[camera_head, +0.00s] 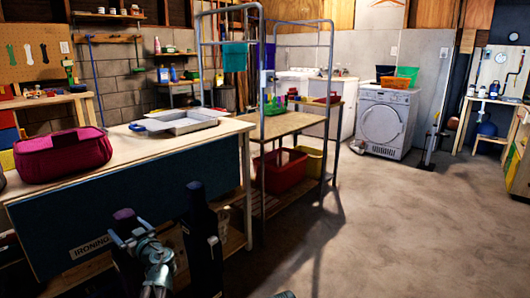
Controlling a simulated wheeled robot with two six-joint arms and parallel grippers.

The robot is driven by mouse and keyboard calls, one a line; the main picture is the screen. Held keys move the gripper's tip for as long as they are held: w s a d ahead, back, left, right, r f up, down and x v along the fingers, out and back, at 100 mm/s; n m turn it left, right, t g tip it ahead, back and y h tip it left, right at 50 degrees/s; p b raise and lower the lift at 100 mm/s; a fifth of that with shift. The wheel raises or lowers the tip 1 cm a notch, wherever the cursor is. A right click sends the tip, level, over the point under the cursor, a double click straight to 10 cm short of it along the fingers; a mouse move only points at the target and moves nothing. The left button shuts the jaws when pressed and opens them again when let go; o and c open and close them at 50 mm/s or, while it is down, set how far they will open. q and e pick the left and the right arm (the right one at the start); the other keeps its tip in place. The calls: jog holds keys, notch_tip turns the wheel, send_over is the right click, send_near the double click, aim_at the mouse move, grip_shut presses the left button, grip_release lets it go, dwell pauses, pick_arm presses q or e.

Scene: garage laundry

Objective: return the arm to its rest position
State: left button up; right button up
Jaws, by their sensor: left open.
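My left gripper (160,207) is in the lower left of the head view, with its two dark fingers spread apart. Nothing shows between the fingers. It is in front of the dark blue front panel of the workbench (112,163), below the bench top in the picture. I cannot tell how far it is from the panel. My right gripper is not recognisable in view; only a small grey piece shows at the bottom edge.
A magenta bag (62,152) and a grey tray (180,122) sit on the bench. A metal rack (290,124) holds a red bin (280,171) low down. A white washer (387,124) stands at the back. The concrete floor (420,230) at right is clear.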

pick_arm(q)
jog(key=v, duration=1.4)
jog(key=x, duration=1.4)
jog(key=shift+f, duration=0.1)
notch_tip(320, 180, up, 11)
jog(key=p, duration=1.1)
